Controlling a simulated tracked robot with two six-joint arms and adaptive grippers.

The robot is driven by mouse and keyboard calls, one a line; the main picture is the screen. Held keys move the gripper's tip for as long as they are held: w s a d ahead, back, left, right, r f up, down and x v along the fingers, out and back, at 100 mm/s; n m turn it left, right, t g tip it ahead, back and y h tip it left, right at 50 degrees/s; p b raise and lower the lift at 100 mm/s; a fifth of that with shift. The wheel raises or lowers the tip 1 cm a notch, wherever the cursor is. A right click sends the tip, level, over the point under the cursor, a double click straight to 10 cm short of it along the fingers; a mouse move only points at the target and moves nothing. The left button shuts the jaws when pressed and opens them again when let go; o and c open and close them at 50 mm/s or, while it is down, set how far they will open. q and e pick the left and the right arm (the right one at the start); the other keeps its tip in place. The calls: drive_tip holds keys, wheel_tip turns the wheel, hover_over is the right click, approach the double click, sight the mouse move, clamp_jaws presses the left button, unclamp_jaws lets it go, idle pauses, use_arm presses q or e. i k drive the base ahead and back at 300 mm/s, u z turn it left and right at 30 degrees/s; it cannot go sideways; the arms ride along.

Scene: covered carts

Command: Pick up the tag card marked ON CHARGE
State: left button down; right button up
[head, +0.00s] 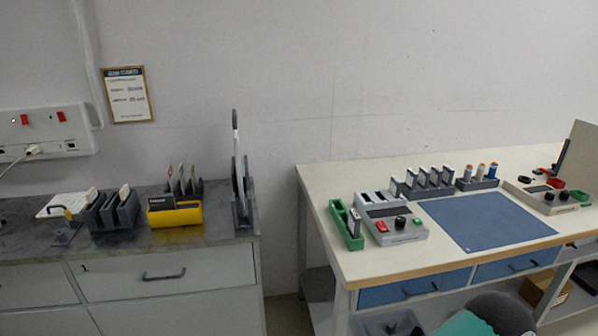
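Several thin upright cards (183,178) stand in a dark rack on the grey-topped cabinet at the left. In front of them a yellow holder (185,216) carries a dark card or block (163,203) with small pale lettering. The lettering is too small to read, so I cannot tell which card, if any, is marked ON CHARGE. The lower parts of the upright cards are hidden behind the yellow holder. Neither of my grippers is in view.
Dark slotted holders (113,214) stand left of the yellow holder, and a tall upright stand (242,200) stands right of it. A gap separates the cabinet from the workbench (320,182), which carries a blue mat (485,221), a grey charger-like unit (390,217) and a green holder (346,226).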

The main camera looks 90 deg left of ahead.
sight(192, 169)
drive_tip(key=i, duration=0.2)
drive_tip(key=u, duration=2.3)
drive_tip(key=i, duration=0.2)
drive_tip(key=u, duration=1.8)
drive_tip(key=k, duration=0.4)
drive_tip(key=u, duration=0.55)
drive_tip(key=i, duration=1.45)
drive_tip(key=z, duration=0.45)
